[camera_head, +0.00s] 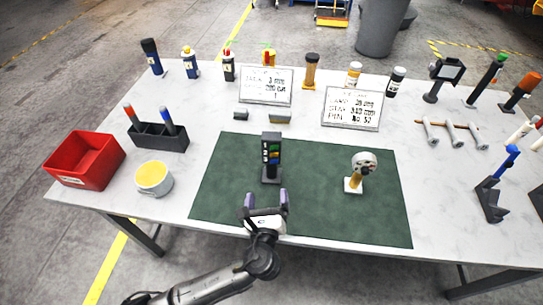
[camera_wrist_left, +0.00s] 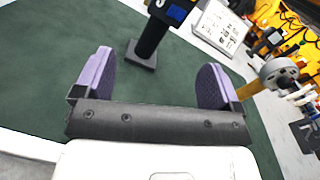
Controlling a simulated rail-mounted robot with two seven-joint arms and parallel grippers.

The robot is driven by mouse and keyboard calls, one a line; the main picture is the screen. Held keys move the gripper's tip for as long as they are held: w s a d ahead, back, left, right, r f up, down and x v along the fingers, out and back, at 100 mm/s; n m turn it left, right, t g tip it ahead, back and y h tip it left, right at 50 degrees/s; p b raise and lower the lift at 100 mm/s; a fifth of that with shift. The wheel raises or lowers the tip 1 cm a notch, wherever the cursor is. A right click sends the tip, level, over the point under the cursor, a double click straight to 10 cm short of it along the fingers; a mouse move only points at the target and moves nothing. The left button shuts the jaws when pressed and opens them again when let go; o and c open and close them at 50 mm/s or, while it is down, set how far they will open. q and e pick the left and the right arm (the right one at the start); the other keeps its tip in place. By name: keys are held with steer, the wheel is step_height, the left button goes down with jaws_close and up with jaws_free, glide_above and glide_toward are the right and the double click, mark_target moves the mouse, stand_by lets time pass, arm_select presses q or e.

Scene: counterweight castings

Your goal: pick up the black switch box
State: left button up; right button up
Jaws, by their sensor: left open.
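The black switch box (camera_head: 271,150) stands upright on the green mat (camera_head: 320,205), on a dark post and square base, with coloured buttons or labels on its face. In the left wrist view its post and base (camera_wrist_left: 143,54) show beyond my fingers, and its top is cut off by the frame edge. My left gripper (camera_head: 265,197) is open and empty, its purple fingers apart, just on the near side of the box. In the wrist view the base lies beyond the gap between the fingers (camera_wrist_left: 155,68). My right gripper is not in view.
A round grey device on a yellow handle (camera_head: 357,178) stands on the mat to the right. A red bin (camera_head: 84,160), a yellow-topped tub (camera_head: 154,180) and a black holder (camera_head: 160,138) are at left. Signs (camera_head: 352,108) and bottles line the back. The mat around the box is clear.

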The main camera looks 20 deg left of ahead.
mark_target(271, 164)
arm_select(q)
steer(key=m, duration=0.3)
steer(key=shift+d+m, duration=0.2)
steer(key=shift+m, duration=0.1)
steer(key=shift+w, duration=0.2)
steer(key=b+x, duration=0.1)
steer(key=x, duration=0.7)
steer(key=shift+w+b, duration=0.15)
steer(key=shift+b, duration=0.15)
steer(key=shift+w+a, duration=0.15)
steer(key=shift+w, duration=0.35)
steer(key=shift+b+x, duration=0.8)
steer(key=shift+x, duration=1.3)
steer(key=c, duration=1.2)
steer(key=shift+c, duration=0.4)
steer(key=shift+r, duration=0.15)
